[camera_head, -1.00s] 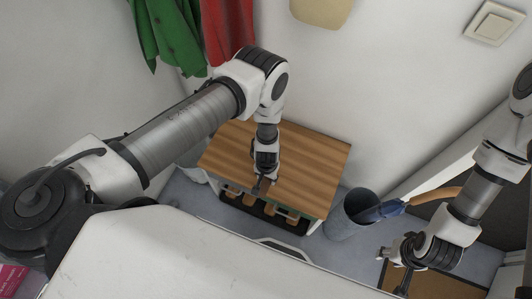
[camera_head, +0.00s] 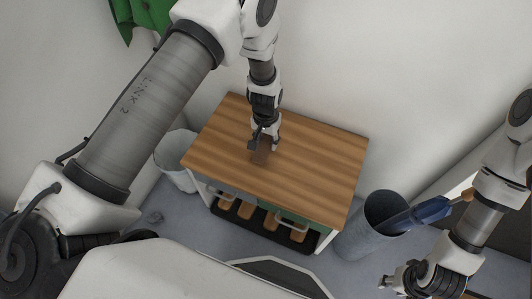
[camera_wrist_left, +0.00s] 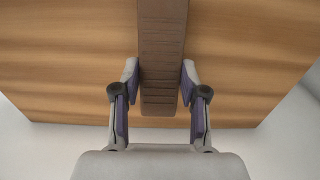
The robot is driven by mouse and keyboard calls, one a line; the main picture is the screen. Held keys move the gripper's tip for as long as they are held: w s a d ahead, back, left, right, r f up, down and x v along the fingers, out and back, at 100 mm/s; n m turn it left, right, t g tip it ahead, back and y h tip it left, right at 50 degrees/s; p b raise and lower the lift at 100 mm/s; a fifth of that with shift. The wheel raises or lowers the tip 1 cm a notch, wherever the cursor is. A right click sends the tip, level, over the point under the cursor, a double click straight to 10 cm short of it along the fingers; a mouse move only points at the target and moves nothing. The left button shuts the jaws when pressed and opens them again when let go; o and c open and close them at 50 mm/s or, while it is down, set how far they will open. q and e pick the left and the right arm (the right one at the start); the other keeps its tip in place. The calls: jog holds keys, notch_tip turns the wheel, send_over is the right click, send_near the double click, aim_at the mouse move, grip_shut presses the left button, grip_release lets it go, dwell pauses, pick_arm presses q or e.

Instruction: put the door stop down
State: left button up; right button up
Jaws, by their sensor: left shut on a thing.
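The door stop (camera_wrist_left: 161,50) is a brown wedge with ridges across its near end, seen in the left wrist view between the two fingers. My left gripper (camera_head: 264,146) is shut on it and points down over the wooden tabletop (camera_head: 315,170). In the head view the door stop (camera_head: 262,154) shows as a small brown piece below the fingertips. I cannot tell whether it touches the wood. My right gripper (camera_head: 391,284) is low at the right, away from the table; its fingers are too unclear to tell their opening.
A grey bin (camera_head: 366,236) with a blue umbrella (camera_head: 421,213) stands right of the table. A white bucket (camera_head: 176,160) stands to its left. A dark rack (camera_head: 262,232) with several brown items is under the table. Most of the tabletop is clear.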

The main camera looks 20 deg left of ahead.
aim_at(266, 143)
pick_arm(q)
notch_tip(266, 143, down, 4)
jog(key=shift+s+r+b, duration=0.1)
jog(key=shift+s+b, duration=0.05)
jog(key=shift+b, duration=0.85)
jog(key=shift+r, duration=0.25)
jog(key=shift+f, duration=0.2)
jog(key=o, duration=1.3)
pick_arm(e)
notch_tip(266, 143, down, 3)
jog(key=shift+f, duration=0.1)
pick_arm(q)
jog(key=shift+r+p, duration=0.15)
jog(key=shift+p, duration=0.15)
